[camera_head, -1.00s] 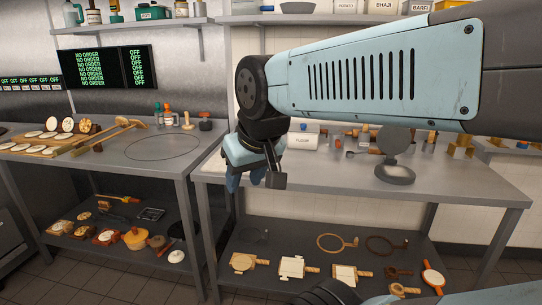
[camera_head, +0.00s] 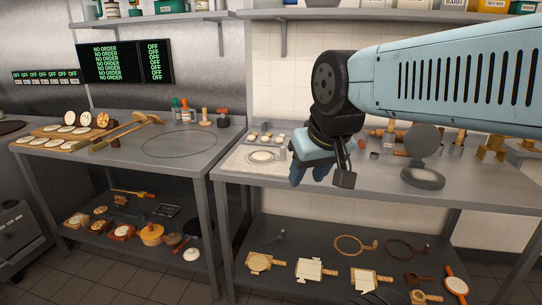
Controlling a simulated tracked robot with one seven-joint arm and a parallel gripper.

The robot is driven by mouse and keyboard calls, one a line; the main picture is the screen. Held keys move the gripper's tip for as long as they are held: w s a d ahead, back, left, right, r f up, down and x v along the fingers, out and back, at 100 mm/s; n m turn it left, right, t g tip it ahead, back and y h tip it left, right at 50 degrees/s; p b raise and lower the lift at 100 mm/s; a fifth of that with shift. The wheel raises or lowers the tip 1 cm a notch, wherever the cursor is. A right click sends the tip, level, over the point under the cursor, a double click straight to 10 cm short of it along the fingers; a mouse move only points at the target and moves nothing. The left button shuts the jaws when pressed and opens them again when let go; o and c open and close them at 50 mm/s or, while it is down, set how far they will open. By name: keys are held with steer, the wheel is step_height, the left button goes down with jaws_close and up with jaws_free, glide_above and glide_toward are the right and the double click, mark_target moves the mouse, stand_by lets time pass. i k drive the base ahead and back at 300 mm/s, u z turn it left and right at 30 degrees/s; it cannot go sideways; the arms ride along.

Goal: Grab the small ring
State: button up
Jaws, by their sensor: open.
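I cannot tell for sure which ring is the small one. A pale round ring or disc (camera_head: 262,156) lies on a white mat (camera_head: 232,163) at the left end of the right table. On the shelf below are a light wooden ring with a handle (camera_head: 337,246), a dark brown ring with a handle (camera_head: 389,246) and a faint dark ring (camera_head: 258,236). My gripper (camera_head: 312,174) hangs above the right table's front edge, to the right of the mat. It is open and holds nothing that I can see, and no ring is between its fingers.
A round grey press (camera_head: 423,178) stands to the right of my gripper. The left table (camera_head: 190,155) holds a board of discs and wooden tools. Several wooden boards (camera_head: 309,270) lie on the lower shelf.

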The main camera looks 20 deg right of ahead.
mark_target(282, 150)
steer(key=z, duration=0.05)
steer(key=i, duration=0.95)
steer(key=u, duration=0.1)
